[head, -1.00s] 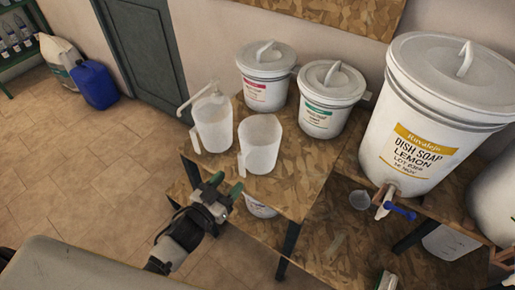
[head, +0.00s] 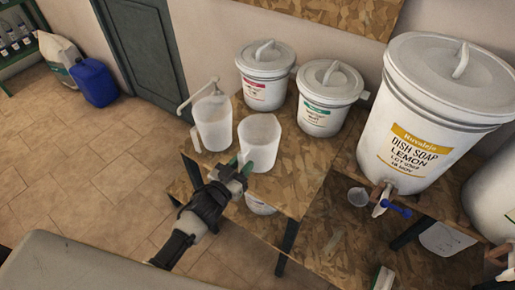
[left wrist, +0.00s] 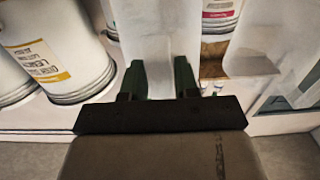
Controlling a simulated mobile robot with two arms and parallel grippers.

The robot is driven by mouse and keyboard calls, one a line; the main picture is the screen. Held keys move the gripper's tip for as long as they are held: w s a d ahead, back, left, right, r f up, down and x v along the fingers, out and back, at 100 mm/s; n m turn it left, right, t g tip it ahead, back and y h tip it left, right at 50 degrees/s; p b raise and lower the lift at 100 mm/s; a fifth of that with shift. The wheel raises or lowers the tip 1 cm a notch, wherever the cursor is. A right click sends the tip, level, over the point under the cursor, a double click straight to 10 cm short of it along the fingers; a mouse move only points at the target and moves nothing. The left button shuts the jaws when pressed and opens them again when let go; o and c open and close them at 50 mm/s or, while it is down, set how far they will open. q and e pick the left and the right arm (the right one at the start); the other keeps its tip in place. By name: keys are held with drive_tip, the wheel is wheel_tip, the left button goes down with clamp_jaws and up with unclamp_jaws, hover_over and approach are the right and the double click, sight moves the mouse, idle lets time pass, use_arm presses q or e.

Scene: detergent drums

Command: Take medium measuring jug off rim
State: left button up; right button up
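Two frosted white jugs with handles stand on the wood-chip stand. The right jug (head: 261,137) has its handle toward my left gripper (head: 240,166); the left jug (head: 214,124) stands beside it with a pump nozzle behind. I cannot tell which is the medium one. In the left wrist view, the green fingers of my left gripper (left wrist: 159,80) stand either side of the pale handle (left wrist: 159,65). Whether they press on it is unclear. A small clear cup (head: 358,197) is below the tap of the lemon dish soap drum (head: 415,120). My right gripper is not seen.
Two lidded tubs, one with a pink label (head: 264,80) and one with a green label (head: 322,100), stand behind the jugs. A blue canister (head: 94,83) is on the floor at left. The floor left of the stand is clear.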

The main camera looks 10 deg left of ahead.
use_arm(q)
clamp_jaws()
